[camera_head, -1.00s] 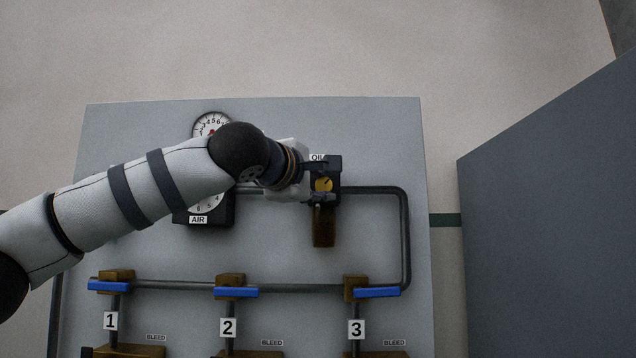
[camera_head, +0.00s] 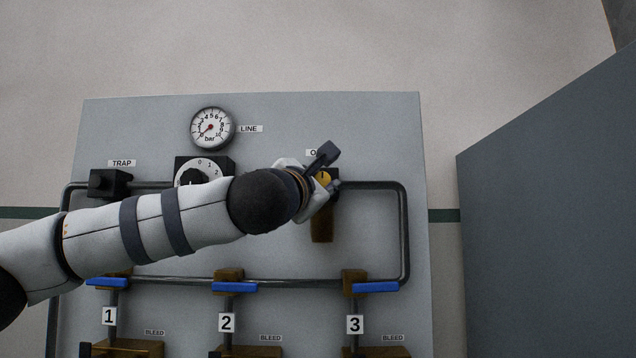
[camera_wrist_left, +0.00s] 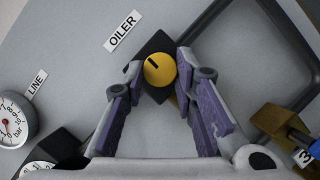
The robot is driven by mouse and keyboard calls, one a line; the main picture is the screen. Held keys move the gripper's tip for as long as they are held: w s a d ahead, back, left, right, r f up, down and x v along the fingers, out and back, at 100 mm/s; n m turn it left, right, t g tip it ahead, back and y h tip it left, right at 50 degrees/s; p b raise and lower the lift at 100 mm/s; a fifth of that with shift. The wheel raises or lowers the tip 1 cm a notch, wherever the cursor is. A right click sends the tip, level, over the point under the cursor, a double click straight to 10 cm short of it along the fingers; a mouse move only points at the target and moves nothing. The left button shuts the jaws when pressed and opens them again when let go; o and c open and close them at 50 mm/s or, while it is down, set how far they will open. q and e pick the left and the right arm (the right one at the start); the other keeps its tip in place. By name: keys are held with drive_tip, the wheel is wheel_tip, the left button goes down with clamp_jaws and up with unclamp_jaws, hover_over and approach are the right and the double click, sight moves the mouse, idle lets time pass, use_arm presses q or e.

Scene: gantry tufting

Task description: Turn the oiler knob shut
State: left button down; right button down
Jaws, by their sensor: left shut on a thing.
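The oiler knob is a round yellow knob with a dark line (camera_wrist_left: 159,70), on a black oiler body (camera_wrist_left: 157,46) under the OILER label (camera_wrist_left: 122,31). In the head view the knob (camera_head: 324,177) shows partly, past my left gripper (camera_head: 322,175). In the left wrist view the fingers of my left gripper (camera_wrist_left: 160,73) lie on both sides of the knob, shut on it. The gripper is turned at a slant to the panel. The knob's line points to the upper left in the wrist view and about upright in the head view. My right gripper is in neither view.
The grey panel (camera_head: 280,120) carries a LINE gauge (camera_head: 211,128), an AIR regulator dial (camera_head: 205,167), a black TRAP fitting (camera_head: 108,183) and dark piping (camera_head: 403,235). Blue-handled valves (camera_head: 236,287) sit below. A tall grey surface (camera_head: 550,220) stands at the right.

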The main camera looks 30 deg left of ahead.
use_arm(q)
drive_tip(key=shift+n, duration=0.3)
drive_tip(key=c, duration=1.3)
unclamp_jaws()
drive_tip(key=v, duration=1.2)
drive_tip(key=shift+f, duration=0.15)
